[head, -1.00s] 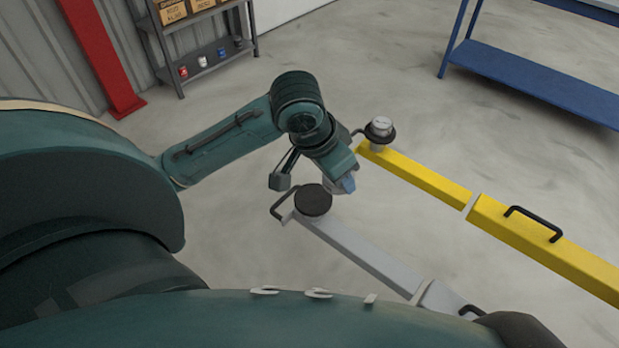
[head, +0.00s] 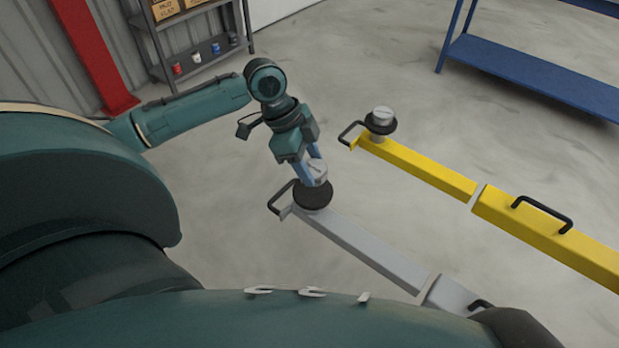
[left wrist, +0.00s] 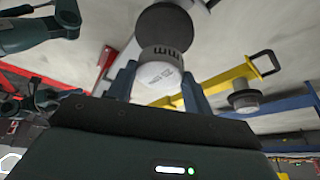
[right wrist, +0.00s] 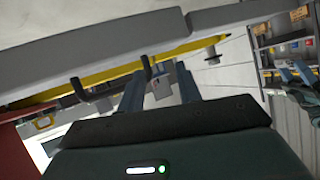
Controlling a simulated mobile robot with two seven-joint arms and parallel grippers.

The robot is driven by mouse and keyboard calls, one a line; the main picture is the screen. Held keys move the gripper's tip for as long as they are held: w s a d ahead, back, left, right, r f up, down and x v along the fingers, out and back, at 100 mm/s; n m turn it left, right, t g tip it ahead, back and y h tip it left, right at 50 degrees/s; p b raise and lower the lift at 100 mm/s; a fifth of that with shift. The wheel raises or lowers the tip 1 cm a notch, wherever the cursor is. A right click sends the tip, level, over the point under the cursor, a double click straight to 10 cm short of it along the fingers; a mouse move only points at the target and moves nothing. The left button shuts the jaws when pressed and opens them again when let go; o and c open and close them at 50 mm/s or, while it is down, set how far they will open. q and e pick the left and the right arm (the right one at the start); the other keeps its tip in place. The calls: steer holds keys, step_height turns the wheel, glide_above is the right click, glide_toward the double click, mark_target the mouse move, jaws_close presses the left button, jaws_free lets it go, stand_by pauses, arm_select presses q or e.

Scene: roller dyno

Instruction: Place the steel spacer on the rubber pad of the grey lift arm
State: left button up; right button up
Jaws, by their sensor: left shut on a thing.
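The steel spacer (head: 317,174) is a short silvery cylinder held between the blue fingers of my left gripper (head: 308,174). It also shows between those fingers in the left wrist view (left wrist: 160,72). It is at the round black rubber pad (head: 312,199) on the end of the grey lift arm (head: 365,255). The left wrist view shows the pad (left wrist: 165,28) close beside the spacer's end; I cannot tell whether they touch. My right gripper (right wrist: 160,80) appears only in its own wrist view, fingers apart, with the grey arm (right wrist: 90,55) crossing above.
A yellow lift arm (head: 430,172) runs beside the grey one, with another spacer (head: 382,115) on its pad. Black bar handles (head: 281,197) stick out by the arm ends. A blue bench (head: 535,75) and a shelf (head: 200,50) stand farther back, with bare floor between.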

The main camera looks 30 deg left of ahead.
arm_select(q)
step_height(320, 180, down, 4)
steer(key=shift+f, duration=0.25)
steer(key=shift+f, duration=0.15)
steer(key=o, duration=1.1)
steer(key=v, duration=1.2)
steer(key=shift+p, duration=0.3)
